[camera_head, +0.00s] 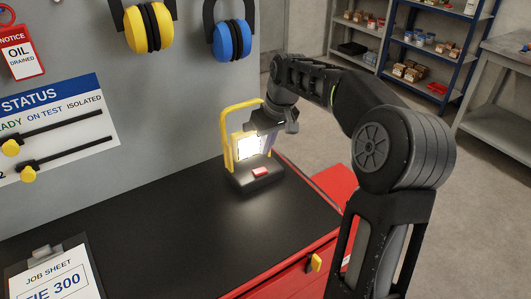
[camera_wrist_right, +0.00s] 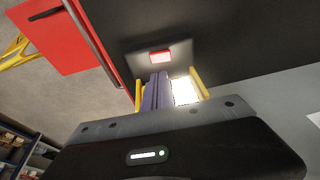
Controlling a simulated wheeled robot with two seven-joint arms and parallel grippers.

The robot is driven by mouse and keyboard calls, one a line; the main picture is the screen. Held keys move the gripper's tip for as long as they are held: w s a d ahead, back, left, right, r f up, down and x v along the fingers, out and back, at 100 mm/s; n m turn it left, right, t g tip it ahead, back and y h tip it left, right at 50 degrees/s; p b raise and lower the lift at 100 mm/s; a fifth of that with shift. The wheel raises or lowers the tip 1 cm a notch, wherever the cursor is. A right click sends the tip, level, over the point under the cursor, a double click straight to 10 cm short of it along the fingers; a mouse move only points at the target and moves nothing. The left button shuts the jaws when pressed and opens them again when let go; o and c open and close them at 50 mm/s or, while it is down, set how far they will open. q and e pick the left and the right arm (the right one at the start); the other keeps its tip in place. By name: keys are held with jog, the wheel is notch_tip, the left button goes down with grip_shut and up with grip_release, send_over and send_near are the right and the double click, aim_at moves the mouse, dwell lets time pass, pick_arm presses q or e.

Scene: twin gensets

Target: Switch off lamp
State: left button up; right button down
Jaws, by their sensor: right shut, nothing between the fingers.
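The lamp (camera_head: 249,146) stands on the black worktop, lit, with a bright white panel in a yellow frame and a dark base. A red switch (camera_head: 260,171) sits on top of its base. In the right wrist view the glowing lamp panel (camera_wrist_right: 185,91) is partly hidden behind my gripper body, and the red switch (camera_wrist_right: 160,56) shows just beyond my fingertips. My right gripper (camera_head: 267,147) is shut and empty, beside the lit panel and above the switch. It also shows in the right wrist view (camera_wrist_right: 156,80). Contact with the switch cannot be told. My left gripper is out of view.
The black worktop (camera_head: 170,215) lies on a red cabinet (camera_head: 285,280). A job sheet clipboard (camera_head: 50,275) lies at the near left. Yellow (camera_head: 149,28) and blue (camera_head: 232,40) ear defenders hang on the grey panel. The worktop's middle is clear.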

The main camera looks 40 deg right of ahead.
jog(key=v, duration=0.7)
jog(key=shift+a, duration=0.4)
